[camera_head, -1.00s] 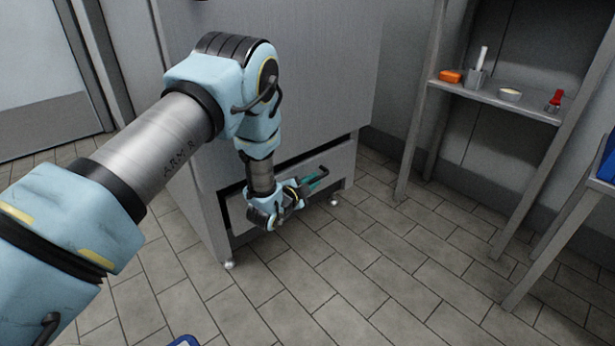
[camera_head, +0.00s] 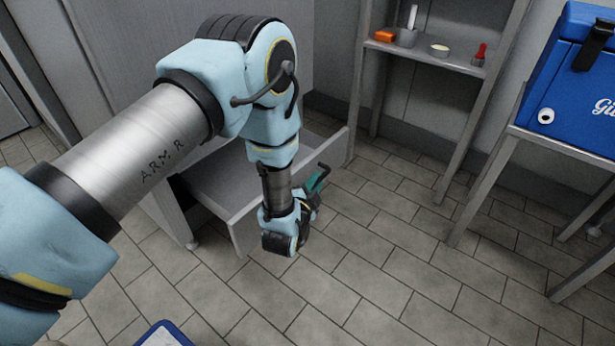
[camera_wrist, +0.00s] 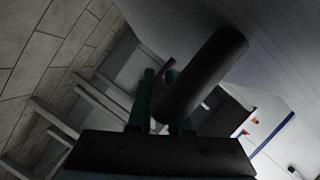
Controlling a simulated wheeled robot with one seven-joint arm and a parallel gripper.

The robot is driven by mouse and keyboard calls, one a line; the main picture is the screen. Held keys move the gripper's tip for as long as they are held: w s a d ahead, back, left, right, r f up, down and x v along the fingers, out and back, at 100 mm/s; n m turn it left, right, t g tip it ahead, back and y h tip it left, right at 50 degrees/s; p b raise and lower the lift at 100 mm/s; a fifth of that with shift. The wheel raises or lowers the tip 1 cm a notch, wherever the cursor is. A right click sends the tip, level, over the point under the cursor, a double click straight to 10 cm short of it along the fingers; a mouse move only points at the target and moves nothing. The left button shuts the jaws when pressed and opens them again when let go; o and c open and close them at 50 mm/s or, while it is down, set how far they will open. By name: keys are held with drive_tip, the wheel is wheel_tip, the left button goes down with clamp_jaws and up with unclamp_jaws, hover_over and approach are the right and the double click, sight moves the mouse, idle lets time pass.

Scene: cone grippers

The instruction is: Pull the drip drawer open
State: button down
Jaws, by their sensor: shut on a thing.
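The drip drawer (camera_head: 215,188) is a pale grey metal tray low in the big grey cabinet (camera_head: 300,60). It stands well out from the cabinet, and its inside shows. My gripper (camera_head: 316,181) is at the drawer's front, low above the floor. In the wrist view, its teal fingers (camera_wrist: 164,105) are shut on a dark round handle bar (camera_wrist: 207,72).
A grey shelf (camera_head: 425,53) at the back right holds an orange block (camera_head: 385,36), a grey cup (camera_head: 407,38), a small bowl (camera_head: 439,50) and a red-topped item (camera_head: 480,54). A blue box (camera_head: 570,80) sits on a stand at right. Tiled floor (camera_head: 380,270) before the drawer is clear.

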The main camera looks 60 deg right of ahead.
drive_tip(key=shift+f, duration=0.1)
drive_tip(key=c, duration=0.8)
unclamp_jaws()
drive_tip(key=shift+c, duration=0.2)
drive_tip(key=p+v, duration=0.2)
drive_tip(key=v, duration=0.9)
drive_tip(key=shift+p, duration=0.4)
drive_tip(key=shift+d, duration=0.1)
